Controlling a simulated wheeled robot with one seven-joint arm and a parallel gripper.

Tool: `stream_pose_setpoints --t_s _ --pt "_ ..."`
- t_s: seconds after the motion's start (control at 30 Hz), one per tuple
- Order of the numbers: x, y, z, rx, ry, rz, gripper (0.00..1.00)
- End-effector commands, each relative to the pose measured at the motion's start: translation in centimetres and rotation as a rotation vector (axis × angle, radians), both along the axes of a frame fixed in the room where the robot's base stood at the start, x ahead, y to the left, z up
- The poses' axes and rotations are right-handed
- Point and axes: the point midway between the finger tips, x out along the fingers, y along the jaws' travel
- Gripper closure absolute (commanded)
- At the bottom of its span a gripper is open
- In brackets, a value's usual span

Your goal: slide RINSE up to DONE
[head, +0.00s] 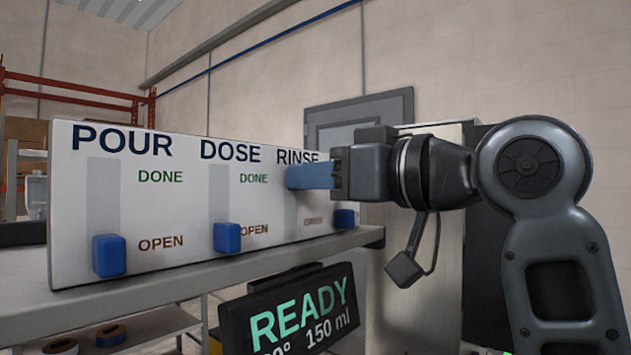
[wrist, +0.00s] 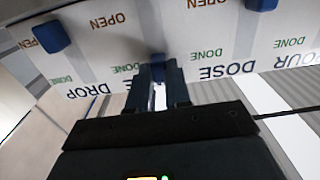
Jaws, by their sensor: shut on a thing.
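The white panel (head: 160,255) carries a row of sliders, with RINSE the third from the left in the head view. My gripper (head: 290,177) is at the upper part of the RINSE slot, just under its name. In the wrist view, which is upside down, my gripper's fingers (wrist: 160,88) are closed on the blue RINSE knob (wrist: 158,66). The knob stands level with the DONE mark (wrist: 125,68) beside its slot, well away from the OPEN mark (wrist: 107,19). In the head view the fingers cover the knob and its DONE mark.
The POUR knob (head: 109,255) and DOSE knob (head: 227,238) stand low by OPEN. The DROP knob (wrist: 50,37) is also at its OPEN end. A READY screen (head: 290,310) hangs below the shelf edge (head: 330,244). A grey cabinet (head: 420,290) stands behind my arm.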

Motion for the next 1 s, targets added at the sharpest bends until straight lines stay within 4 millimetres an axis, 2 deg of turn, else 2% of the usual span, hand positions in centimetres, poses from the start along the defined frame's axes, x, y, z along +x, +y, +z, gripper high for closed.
stream_pose_setpoints --t_s 0.3,0.33,0.6,0.87,1.0 --pt "0.0 -0.1 0.5 0.007 -0.008 -0.002 1.00" --pt "0.0 -0.1 0.5 0.007 -0.008 -0.002 0.79" --pt "0.0 0.0 0.4 0.004 -0.004 -0.002 0.55" --pt "-0.1 -0.2 0.3 0.003 -0.004 -0.002 0.55" --pt "-1.0 -1.5 0.2 0.005 -0.007 -0.005 0.55"
